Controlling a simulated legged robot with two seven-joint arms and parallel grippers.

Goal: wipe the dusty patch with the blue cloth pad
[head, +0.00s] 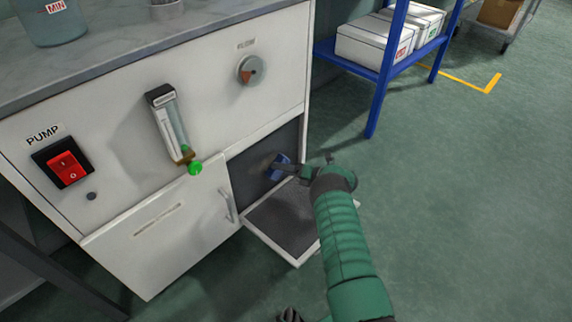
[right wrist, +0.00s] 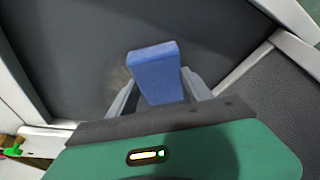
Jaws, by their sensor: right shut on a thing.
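My right gripper (head: 284,167) reaches into the open hatch at the lower right of the white cabinet. It is shut on the blue cloth pad (head: 279,168), which shows as a blue block between the two fingers in the right wrist view (right wrist: 155,75). The pad is at the dark panel (head: 255,160) inside the hatch; I cannot tell whether it touches. A faint brownish dusty patch (right wrist: 119,78) shows on the panel just left of the pad, and the pad may hide part of it.
The lowered hatch door (head: 275,222) lies below my right forearm. A closed drawer front (head: 160,235) with a handle is left of the opening. A flow meter (head: 170,125) with a green knob (head: 195,168) is above left.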

